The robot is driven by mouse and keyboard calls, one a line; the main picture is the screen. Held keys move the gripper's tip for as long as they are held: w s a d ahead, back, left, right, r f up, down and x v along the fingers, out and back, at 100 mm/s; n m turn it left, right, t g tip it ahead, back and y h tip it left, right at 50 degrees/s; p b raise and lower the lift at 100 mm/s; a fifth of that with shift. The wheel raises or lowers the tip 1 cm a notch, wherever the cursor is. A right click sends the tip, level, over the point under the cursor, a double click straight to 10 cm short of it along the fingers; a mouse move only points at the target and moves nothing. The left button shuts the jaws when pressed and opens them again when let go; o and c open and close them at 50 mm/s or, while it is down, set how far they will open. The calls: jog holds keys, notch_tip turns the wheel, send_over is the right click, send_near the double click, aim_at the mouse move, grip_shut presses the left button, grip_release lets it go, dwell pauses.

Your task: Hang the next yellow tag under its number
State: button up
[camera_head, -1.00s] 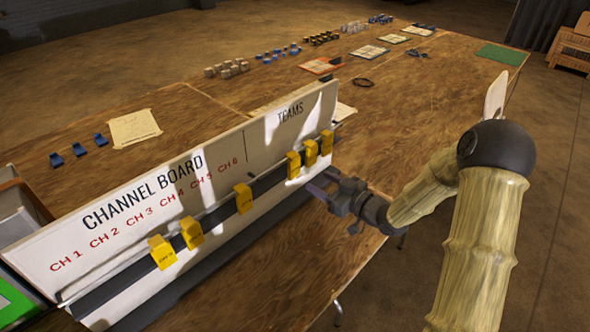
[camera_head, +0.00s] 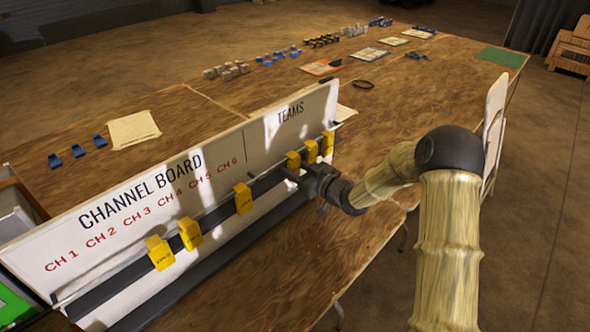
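The white channel board (camera_head: 225,170) stands on the wooden table with red labels from CH 1 to CH 6 and a TEAMS section at the right. Three yellow tags hang on its dark rail in the channel section: one at the left (camera_head: 160,253), one beside it (camera_head: 190,233) and one farther right (camera_head: 243,199). Three more hang close together under TEAMS; the leftmost (camera_head: 293,161) is nearest my gripper (camera_head: 291,180). The gripper's fingers reach toward the board just below that tag. Whether they touch it, and their opening, I cannot tell. Small tag print is unreadable.
Behind the board lie blue pieces (camera_head: 78,151), a paper sheet (camera_head: 133,130) and several small blocks and cards farther back. Table in front of the board (camera_head: 290,265) is clear.

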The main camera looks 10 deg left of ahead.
jog(key=shift+c, duration=1.4)
jog(key=shift+r, duration=0.1)
jog(key=shift+r, duration=0.1)
jog(key=shift+r+p, duration=0.55)
jog(key=shift+r, duration=0.2)
jog(key=v, duration=0.6)
jog(key=f+v, duration=0.1)
jog(key=v, duration=0.3)
jog(key=shift+f, duration=0.1)
